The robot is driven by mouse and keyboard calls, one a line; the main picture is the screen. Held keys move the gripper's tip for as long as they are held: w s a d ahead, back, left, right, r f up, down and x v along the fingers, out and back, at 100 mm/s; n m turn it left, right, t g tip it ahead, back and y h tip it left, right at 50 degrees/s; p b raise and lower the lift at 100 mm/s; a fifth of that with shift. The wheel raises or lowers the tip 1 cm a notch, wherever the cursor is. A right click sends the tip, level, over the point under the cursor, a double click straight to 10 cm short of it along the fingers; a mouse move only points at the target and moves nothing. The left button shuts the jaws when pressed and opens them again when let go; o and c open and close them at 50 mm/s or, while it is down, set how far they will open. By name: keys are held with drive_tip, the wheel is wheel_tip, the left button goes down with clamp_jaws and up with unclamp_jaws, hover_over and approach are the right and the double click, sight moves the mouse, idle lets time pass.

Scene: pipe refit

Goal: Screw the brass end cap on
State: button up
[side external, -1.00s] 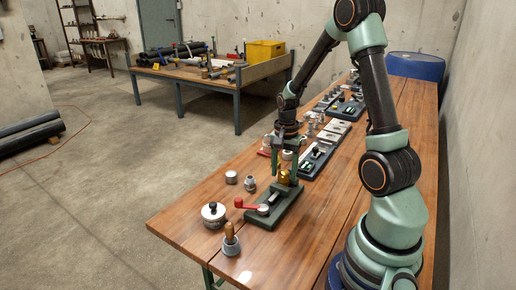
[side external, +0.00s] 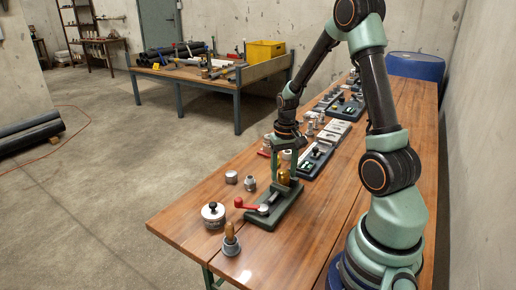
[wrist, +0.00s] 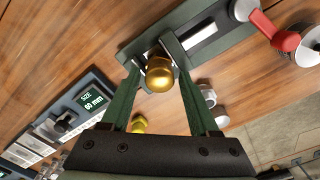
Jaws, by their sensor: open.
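The brass end cap (side external: 284,178) shows gold and rounded at the far end of the green clamp fixture (side external: 285,207), which has a red lever (side external: 246,204). In the wrist view the cap (wrist: 159,74) sits between the fingertips of my gripper (wrist: 156,68), over the end of the fixture (wrist: 207,32). My gripper (side external: 286,166) points down over the cap in the side view. Its fingers are open, one on each side of the cap. The thread under the cap is hidden, so I cannot tell how the cap is seated.
A round lidded metal pot (side external: 213,216) and a wooden-handled tool (side external: 230,240) stand near the bench's front edge. Two small metal fittings (side external: 231,177) stand left of the fixture. A dark unit with a "60 mm" display (wrist: 92,101) lies nearby. The bench's front right is clear.

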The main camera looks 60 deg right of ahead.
drive_tip(key=shift+n, duration=0.6)
drive_tip(key=n, duration=0.6)
idle(0.4)
clamp_jaws()
